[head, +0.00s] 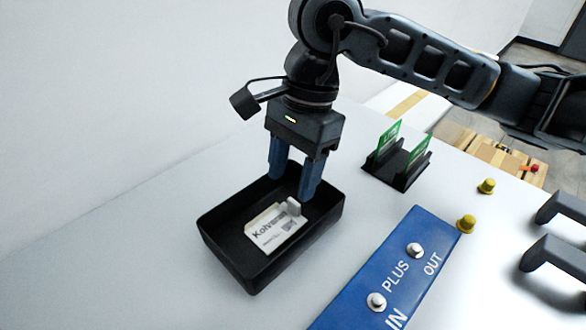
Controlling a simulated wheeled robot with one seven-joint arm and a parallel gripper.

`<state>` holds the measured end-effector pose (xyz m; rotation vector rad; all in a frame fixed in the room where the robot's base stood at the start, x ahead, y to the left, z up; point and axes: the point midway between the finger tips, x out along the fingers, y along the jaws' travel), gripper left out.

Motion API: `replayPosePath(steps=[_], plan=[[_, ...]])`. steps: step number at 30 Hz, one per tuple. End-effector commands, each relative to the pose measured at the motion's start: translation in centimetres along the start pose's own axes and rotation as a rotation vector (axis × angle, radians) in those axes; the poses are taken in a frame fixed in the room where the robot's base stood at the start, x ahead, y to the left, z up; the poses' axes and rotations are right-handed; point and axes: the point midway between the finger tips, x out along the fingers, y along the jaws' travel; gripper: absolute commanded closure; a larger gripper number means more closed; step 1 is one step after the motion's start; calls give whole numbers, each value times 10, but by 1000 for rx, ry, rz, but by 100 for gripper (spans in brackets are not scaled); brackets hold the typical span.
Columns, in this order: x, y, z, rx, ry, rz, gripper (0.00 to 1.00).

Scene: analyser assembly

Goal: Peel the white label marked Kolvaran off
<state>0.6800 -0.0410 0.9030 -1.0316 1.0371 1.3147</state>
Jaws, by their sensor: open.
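The white label marked Kolvaran (264,236) shows its "Kolv..." text and a small code block. It lies on a pale flat piece inside a black open tray (222,254). A small raised light tab (293,206) stands at the label's upper right edge. My gripper (291,190) points down over the back part of the tray, with its two blue fingers apart. Nothing shows between the fingers. The right fingertip is close to the raised tab; I cannot tell whether they touch.
A black holder (396,170) with two green cards stands behind and right of the tray. A blue panel (385,276) marked PLUS, IN and OUT, with silver knobs, lies to the right. Yellow knobs (466,224) and dark handles (553,262) are further right. The white surface left of the tray is clear.

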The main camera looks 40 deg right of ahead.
Motion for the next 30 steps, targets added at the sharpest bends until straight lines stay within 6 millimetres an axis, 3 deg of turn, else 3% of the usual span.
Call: replayPosePath(steps=[10, 30], plan=[[-4, 0, 1, -1, 0, 0, 45], [-44, 0, 10, -1, 1, -1, 45]])
